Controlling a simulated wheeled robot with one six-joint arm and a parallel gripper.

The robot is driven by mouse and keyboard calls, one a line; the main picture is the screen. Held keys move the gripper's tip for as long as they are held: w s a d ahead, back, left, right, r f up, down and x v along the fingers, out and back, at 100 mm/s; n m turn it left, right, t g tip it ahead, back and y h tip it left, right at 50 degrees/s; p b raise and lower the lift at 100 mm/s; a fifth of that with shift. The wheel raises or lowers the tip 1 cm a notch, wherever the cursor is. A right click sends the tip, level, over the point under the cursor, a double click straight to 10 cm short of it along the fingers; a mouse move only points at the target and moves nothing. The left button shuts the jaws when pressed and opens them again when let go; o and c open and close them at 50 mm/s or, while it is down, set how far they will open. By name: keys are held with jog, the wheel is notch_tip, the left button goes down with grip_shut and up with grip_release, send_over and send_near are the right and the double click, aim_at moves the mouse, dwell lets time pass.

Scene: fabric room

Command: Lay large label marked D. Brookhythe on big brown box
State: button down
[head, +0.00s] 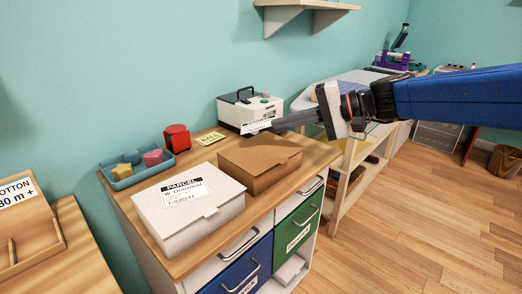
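The brown box (258,166) lies shut on the wooden-topped cabinet, with no label showing on its lid. A white label with a black band (256,126) shows at the front of the white label printer (247,108). Its text is too small to read. My gripper (272,127) reaches in from the right, with its dark fingertips at the label's right edge. The fingers overlap in this view, so I cannot tell whether they are open or shut on the label.
A white box (188,221) with a "PARCEL" label for W. A blue tray (123,178), a red object (176,138) and a yellow card (208,138) lie behind. A wall shelf (290,18) hangs above.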

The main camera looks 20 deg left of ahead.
jog(key=shift+f, duration=2.85)
jog(key=c, duration=2.3)
grip_release()
jog(key=shift+d, duration=0.1)
jog(key=shift+v, duration=3.9)
